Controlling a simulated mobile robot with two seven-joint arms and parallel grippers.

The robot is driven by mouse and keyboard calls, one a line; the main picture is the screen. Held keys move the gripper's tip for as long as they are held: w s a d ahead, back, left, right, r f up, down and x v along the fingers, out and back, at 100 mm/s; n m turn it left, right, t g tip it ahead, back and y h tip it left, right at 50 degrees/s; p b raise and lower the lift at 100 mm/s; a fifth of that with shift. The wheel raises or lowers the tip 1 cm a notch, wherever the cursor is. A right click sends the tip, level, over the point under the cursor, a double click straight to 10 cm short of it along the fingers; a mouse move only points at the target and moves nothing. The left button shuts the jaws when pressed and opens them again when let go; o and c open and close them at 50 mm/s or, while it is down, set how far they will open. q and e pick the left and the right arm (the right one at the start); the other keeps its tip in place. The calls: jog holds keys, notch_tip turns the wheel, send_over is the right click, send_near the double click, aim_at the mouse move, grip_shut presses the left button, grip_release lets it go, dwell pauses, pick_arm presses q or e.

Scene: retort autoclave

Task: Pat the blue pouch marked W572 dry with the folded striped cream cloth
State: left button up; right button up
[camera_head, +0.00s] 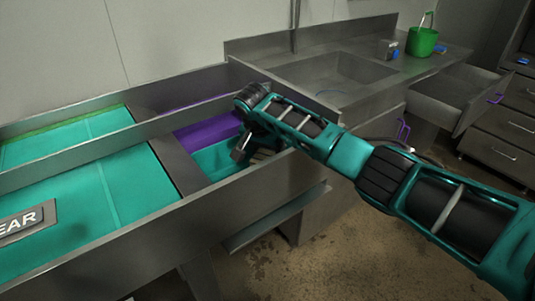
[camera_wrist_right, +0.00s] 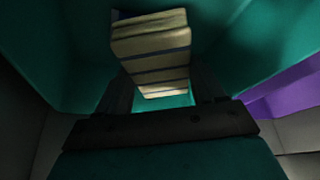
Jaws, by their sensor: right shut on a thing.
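My right gripper (camera_head: 250,152) reaches down into a teal-lined bin (camera_head: 213,160) beside a purple panel (camera_head: 205,122). In the right wrist view, my right gripper (camera_wrist_right: 158,88) is shut on the folded cream cloth (camera_wrist_right: 152,45), which has dark stripes. The cloth is held between the two fingers, with teal surfaces around it. In the head view the gripper and arm mostly hide the cloth. I cannot make out a blue pouch marked W572 in either view. My left gripper is not in view.
Metal walls edge the bin. Flat teal surfaces (camera_head: 85,190) lie at left, with a sign ending in "EAR" (camera_head: 22,222). Behind are a sink (camera_head: 335,75), a small container (camera_head: 388,49) and a green bucket (camera_head: 421,42). An open drawer (camera_head: 455,97) juts out at right.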

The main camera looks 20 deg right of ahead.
jog(key=shift+r, duration=2.55)
